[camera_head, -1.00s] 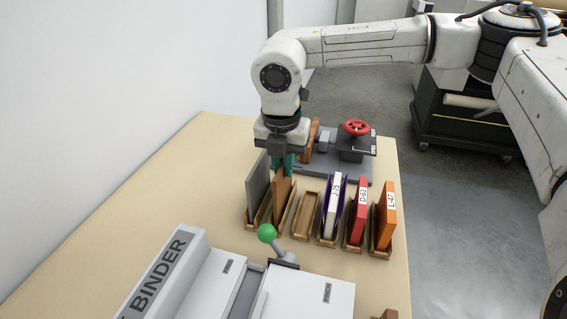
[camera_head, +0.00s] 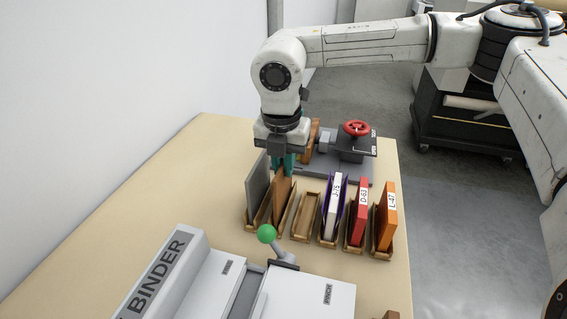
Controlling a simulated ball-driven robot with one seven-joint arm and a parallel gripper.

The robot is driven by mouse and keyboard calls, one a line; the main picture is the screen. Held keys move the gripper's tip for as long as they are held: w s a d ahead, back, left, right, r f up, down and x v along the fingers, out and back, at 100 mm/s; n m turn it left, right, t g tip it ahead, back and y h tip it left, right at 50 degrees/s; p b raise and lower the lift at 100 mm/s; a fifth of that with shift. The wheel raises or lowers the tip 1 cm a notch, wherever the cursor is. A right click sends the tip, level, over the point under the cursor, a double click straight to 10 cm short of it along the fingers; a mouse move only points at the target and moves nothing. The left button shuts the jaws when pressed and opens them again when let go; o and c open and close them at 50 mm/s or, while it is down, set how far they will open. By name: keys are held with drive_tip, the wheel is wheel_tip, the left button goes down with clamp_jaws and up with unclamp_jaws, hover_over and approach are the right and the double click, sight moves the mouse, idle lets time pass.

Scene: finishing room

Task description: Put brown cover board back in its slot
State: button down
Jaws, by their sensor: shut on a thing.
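The brown cover board (camera_head: 281,203) stands upright in the second wooden slot (camera_head: 265,219) from the left, in the row on the table. My gripper (camera_head: 286,166), with teal fingers, is above it and shut on its top edge. The board's lower end is inside the slot; whether it touches the bottom is hidden. A grey board (camera_head: 257,188) stands in the slot just left of it. The slot to its right (camera_head: 306,217) is empty.
Boards labelled J-75 (camera_head: 335,204), D-63 (camera_head: 359,214) and L-47 (camera_head: 387,217) stand to the right. A press with a red handwheel (camera_head: 356,128) is behind. The binder (camera_head: 190,262) with a green-knobbed lever (camera_head: 267,234) is in front. The table's left is clear.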

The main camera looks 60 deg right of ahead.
drive_tip(key=shift+f+b, duration=0.6)
drive_tip(key=shift+f, duration=0.1)
drive_tip(key=c, duration=1.4)
unclamp_jaws()
drive_tip(key=shift+c, duration=0.2)
drive_tip(key=shift+r, duration=0.1)
drive_tip(key=shift+s+a+r+p, duration=0.15)
drive_tip(key=shift+r+p, duration=0.65)
drive_tip(key=shift+r, duration=1)
drive_tip(key=shift+a+r+p, duration=0.3)
drive_tip(key=shift+r+p, duration=0.5)
drive_tip(key=shift+r, duration=1.05)
drive_tip(key=shift+s+a+r+p, duration=0.15)
drive_tip(key=shift+r+p, duration=0.65)
drive_tip(key=shift+r, duration=1)
drive_tip(key=shift+f, duration=0.1)
